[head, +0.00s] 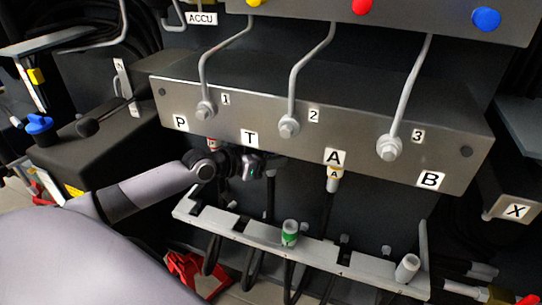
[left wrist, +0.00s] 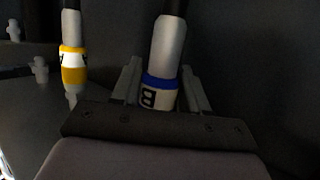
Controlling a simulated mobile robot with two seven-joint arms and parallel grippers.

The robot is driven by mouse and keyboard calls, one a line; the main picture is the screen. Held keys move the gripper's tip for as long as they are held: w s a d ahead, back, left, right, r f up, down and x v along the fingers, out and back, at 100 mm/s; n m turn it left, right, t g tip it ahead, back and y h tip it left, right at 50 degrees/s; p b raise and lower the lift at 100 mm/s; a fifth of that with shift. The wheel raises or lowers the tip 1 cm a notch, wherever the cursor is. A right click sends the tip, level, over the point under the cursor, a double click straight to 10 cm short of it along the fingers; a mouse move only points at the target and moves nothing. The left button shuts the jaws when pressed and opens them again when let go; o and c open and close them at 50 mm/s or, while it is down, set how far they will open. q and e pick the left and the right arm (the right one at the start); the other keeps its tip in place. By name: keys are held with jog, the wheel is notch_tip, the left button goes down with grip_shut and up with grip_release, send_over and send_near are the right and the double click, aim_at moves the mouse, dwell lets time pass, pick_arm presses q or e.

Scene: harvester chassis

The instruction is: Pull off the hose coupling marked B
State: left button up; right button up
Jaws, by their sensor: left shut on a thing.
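In the left wrist view the hose coupling marked B (left wrist: 158,97) has a grey body, a blue ring and a white band with the letter. My left gripper (left wrist: 161,85) is shut on it, one finger on each side. In the head view my left gripper (head: 264,166) is under the panel (head: 350,130), just below the T label (head: 249,139). A hose (head: 270,198) hangs below it there. The gripper hides most of the coupling in the head view, and I cannot tell whether it is seated in its port. My right gripper is not in view.
The yellow-ringed coupling marked A (head: 333,180) hangs beside my gripper, under the A label. A red-marked coupling (head: 212,143) sits under P. A slotted rail (head: 315,252) below holds a green-ringed piece (head: 290,233) and a grey piece (head: 407,268). No coupling shows under the panel's B label (head: 431,180).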

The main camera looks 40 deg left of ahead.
pick_arm(q)
grip_shut()
jog(key=shift+f+b, duration=0.35)
jog(key=shift+f, duration=0.05)
jog(key=shift+f+b, duration=1.9)
jog(key=shift+f, duration=0.05)
jog(key=shift+r, duration=0.1)
